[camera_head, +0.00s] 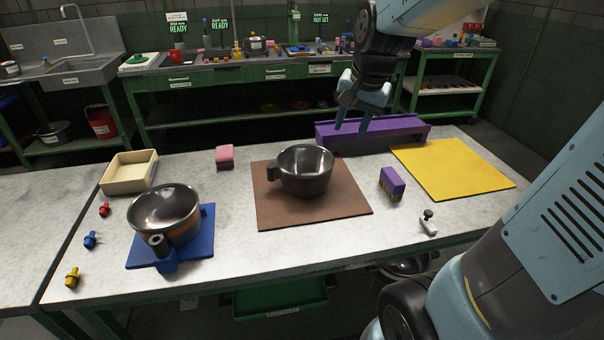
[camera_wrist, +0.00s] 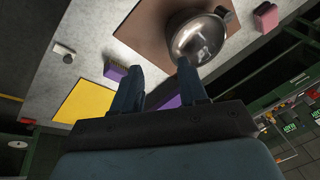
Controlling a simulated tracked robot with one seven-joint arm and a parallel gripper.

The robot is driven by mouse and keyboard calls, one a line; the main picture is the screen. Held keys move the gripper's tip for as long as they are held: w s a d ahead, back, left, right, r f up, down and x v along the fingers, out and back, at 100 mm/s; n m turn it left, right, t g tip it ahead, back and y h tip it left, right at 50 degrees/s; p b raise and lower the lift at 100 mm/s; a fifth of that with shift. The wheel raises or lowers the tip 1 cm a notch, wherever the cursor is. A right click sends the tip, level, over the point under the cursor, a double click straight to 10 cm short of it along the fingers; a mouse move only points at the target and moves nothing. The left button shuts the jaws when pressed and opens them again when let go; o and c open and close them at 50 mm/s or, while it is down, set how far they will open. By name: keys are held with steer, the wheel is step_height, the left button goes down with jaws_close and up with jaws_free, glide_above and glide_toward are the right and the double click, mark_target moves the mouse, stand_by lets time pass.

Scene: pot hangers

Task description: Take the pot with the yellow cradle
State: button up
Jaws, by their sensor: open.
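A steel pot (camera_head: 305,170) with a dark lug on its left side stands upright on a brown mat (camera_head: 265,212); it also shows in the wrist view (camera_wrist: 198,38). A second steel pot (camera_head: 165,210) with an orange band stands on a blue mat (camera_head: 205,226) at the left, its dark handle end at a blue holder (camera_head: 166,262). I cannot make out a yellow cradle; the yellow things are a flat mat (camera_head: 455,169) and a small knobbed piece (camera_head: 73,277). My gripper (camera_head: 353,127) is open and empty, above and behind the brown-mat pot, near a purple rack (camera_head: 400,133).
A purple-and-tan block (camera_head: 392,184) and a small metal bracket (camera_head: 428,222) lie right of the brown mat. A pink sponge-like block (camera_head: 224,157), cream tray (camera_head: 130,171), red piece (camera_head: 104,209) and blue piece (camera_head: 90,240) lie left. The front strip of table is mostly clear.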

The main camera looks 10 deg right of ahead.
mark_target(323, 172)
steer(key=w+a+f+m, duration=0.1)
steer(key=w+f+m, duration=0.1)
steer(key=w+f, duration=0.2)
steer(key=w+a+f+m+g, duration=0.1)
steer(key=w+f, duration=0.3)
steer(key=f, duration=0.5)
steer(key=w+a+f+m+g, duration=0.1)
steer(key=w+f+m, duration=0.1)
steer(key=w+f, duration=0.2)
step_height(323, 172, down, 4)
steer(key=shift+a+r+m, duration=0.1)
steer(key=shift+r+m, duration=0.1)
steer(key=shift+m, duration=0.2)
steer(key=f, duration=0.3)
steer(key=shift+w+d+f, duration=0.1)
steer(key=shift+d+f, duration=0.1)
steer(key=shift+f, duration=0.15)
steer(key=shift+w+a+f, duration=0.1)
steer(key=shift+f, duration=0.65)
steer(key=shift+c, duration=0.3)
jaws_close()
